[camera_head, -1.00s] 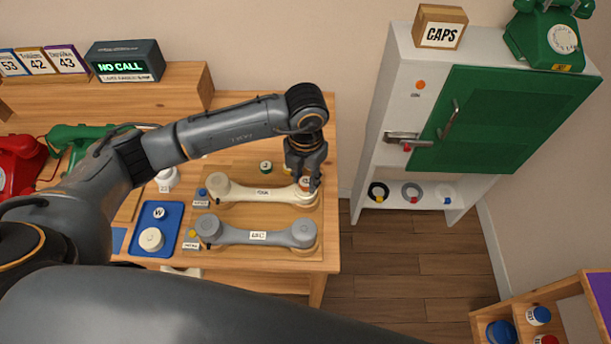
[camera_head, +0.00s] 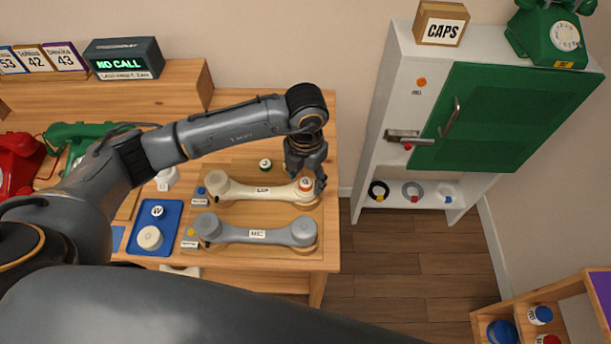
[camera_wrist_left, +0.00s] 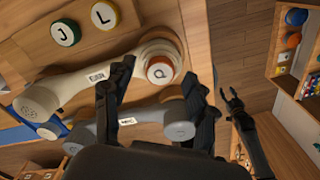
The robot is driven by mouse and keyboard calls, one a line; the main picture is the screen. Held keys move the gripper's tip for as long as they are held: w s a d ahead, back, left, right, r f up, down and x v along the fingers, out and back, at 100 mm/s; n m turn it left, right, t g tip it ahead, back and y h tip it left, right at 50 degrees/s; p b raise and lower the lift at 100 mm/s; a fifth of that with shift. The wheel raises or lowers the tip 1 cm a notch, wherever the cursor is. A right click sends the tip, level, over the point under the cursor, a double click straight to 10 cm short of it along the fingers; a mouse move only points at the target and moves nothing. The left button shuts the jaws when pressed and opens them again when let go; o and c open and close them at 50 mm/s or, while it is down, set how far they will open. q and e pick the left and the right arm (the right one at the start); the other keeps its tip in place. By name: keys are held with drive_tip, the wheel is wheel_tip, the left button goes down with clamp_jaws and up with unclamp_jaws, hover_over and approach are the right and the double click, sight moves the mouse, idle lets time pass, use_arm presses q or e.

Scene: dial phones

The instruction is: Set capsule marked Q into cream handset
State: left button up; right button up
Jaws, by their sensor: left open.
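The cream handset (camera_head: 258,192) lies on a wooden board on the desk. The capsule marked Q (camera_wrist_left: 160,70), white-topped with an orange-brown rim, sits in the round cup at the handset's right end; in the head view it shows as a small cap (camera_head: 306,184). It looks level; how deep it sits is unclear. My left gripper (camera_head: 308,180) is over that end, its fingers spread apart. In the left wrist view my left gripper (camera_wrist_left: 160,92) is open and empty, the Q capsule showing between and beyond its fingers. My right gripper (camera_wrist_left: 230,94) shows there too, fingers apart.
A grey handset (camera_head: 270,236) lies just in front. Capsules J (camera_wrist_left: 63,33) and L (camera_wrist_left: 104,15) stand behind the cream handset. A blue tray (camera_head: 174,228) holds a W capsule (camera_head: 157,211). A green-doored cabinet (camera_head: 490,120) stands right, beyond open floor.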

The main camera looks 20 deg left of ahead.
use_arm(q)
drive_tip(key=shift+r, duration=0.1)
wheel_tip(320, 180, up, 12)
idle(0.4)
idle(0.5)
